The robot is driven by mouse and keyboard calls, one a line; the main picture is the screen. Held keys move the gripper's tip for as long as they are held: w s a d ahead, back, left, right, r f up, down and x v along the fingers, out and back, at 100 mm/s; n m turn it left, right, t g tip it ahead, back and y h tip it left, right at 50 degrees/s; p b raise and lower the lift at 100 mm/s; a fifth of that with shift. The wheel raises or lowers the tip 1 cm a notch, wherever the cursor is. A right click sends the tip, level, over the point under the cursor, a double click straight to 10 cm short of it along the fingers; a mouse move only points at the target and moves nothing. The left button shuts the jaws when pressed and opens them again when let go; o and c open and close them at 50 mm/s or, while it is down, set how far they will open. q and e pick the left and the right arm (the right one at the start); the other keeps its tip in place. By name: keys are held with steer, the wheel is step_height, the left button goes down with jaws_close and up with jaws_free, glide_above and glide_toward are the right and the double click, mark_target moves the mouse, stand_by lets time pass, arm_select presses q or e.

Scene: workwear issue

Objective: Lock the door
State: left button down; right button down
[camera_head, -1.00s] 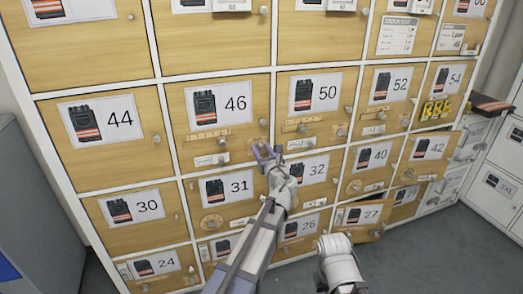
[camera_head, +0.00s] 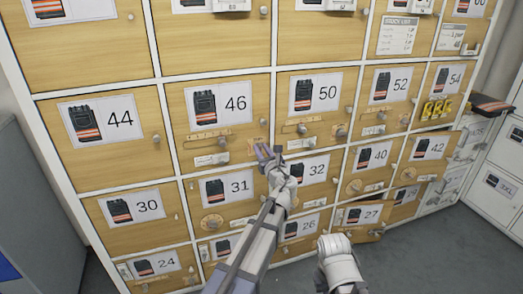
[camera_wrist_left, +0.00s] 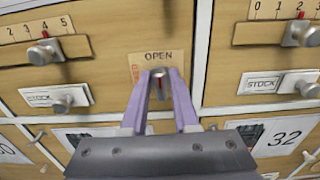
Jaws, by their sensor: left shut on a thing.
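The wooden door numbered 46 (camera_head: 178,108) is closed in the head view. At its lower right corner is a label reading OPEN (camera_wrist_left: 158,57), with a small metal knob (camera_wrist_left: 158,73) on it. My left gripper (camera_head: 264,152) is at this corner, its purple fingers shut on the knob from both sides; it fills the middle of the left wrist view (camera_wrist_left: 159,82). The fingers hide most of the knob's sides. My right gripper is out of view; only a white part of my right arm shows at the bottom of the head view.
Door 46 also carries a numbered slider (camera_wrist_left: 45,50) with its red mark near 4 and a STOCK plate (camera_wrist_left: 55,97) with a knob. Door 50 (camera_head: 316,95) beside it has similar fittings. Door 27 (camera_head: 365,215) stands ajar. Grey floor (camera_head: 440,250) lies clear at the lower right.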

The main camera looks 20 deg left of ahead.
arm_select(q)
steer(key=n, duration=0.4)
steer(key=shift+s+a, duration=0.1)
steer(key=shift+a, duration=0.05)
steer(key=shift+s+a+f+n+b, duration=0.1)
steer(key=shift+f+n+b, duration=0.1)
steer(key=shift+n, duration=2.05)
steer(key=shift+s+a+f+n+b, duration=0.1)
steer(key=shift+f+n+b, duration=0.05)
steer(key=shift+n, duration=2.15)
steer(key=shift+a+f+n+b, duration=0.1)
steer(key=shift+f+n+b, duration=0.1)
steer(key=shift+n, duration=2.05)
steer(key=c, duration=0.8)
jaws_free()
